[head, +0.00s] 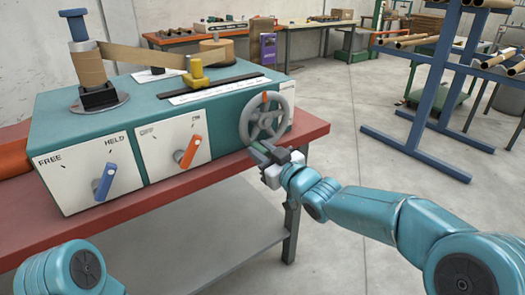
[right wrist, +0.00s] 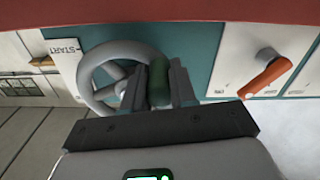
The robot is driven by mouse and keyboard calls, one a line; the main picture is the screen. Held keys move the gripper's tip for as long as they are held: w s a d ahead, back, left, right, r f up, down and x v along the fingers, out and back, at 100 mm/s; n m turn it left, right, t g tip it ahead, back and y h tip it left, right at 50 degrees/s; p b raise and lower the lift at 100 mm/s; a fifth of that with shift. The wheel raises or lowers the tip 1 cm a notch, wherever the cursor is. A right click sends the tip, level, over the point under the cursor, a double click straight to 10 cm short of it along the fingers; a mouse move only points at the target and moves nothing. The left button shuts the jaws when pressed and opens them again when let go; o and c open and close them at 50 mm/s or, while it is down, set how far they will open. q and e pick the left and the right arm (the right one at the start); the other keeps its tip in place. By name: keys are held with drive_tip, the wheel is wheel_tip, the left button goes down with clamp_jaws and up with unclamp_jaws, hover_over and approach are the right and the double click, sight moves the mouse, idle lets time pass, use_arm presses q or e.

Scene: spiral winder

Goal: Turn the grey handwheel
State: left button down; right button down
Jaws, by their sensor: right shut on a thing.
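The grey handwheel (head: 284,107) is a spoked ring on the front face of the teal winder, near its right end, with an orange mark at the top of its rim. It also shows in the right wrist view (right wrist: 88,80), where a dark green handle (right wrist: 157,88) stands out from it. My right gripper (head: 260,151) is at the lower edge of the wheel, its fingers shut around this handle. The fingers partly hide the handle and part of the rim. My left gripper is out of view; only part of my left arm shows at the bottom left.
The winder (head: 130,112) stands on a red-topped table (head: 160,200). Its front carries a blue lever (head: 104,182) by FREE and HELD labels and an orange lever (head: 188,151). A blue rack (head: 430,110) stands at the right. The floor between is clear.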

sight(246, 123)
drive_tip(key=r+m+p, duration=0.1)
drive_tip(key=a+m+p, duration=0.1)
drive_tip(key=m, duration=0.1)
drive_tip(key=shift+s+r+p, duration=0.3)
drive_tip(key=shift+s+r, duration=0.05)
drive_tip(key=shift+r, duration=0.05)
drive_tip(key=m+p, duration=0.1)
drive_tip(key=r+m+p, duration=0.1)
drive_tip(key=r+m, duration=0.1)
drive_tip(key=shift+s+a+m+p, duration=0.25)
drive_tip(key=shift+a+m+p, duration=0.1)
drive_tip(key=shift+m+p, duration=0.05)
drive_tip(key=r+m+p, duration=0.2)
drive_tip(key=m, duration=0.1)
drive_tip(key=shift+p, duration=0.4)
drive_tip(key=shift+r+m+p, duration=0.3)
drive_tip(key=shift+m+p, duration=0.15)
drive_tip(key=shift+m, duration=0.25)
drive_tip(key=shift+r+m+p, duration=0.25)
drive_tip(key=shift+m+p, duration=0.2)
drive_tip(key=shift+m, duration=0.25)
drive_tip(key=shift+d, duration=0.1)
drive_tip(key=c, duration=0.9)
unclamp_jaws()
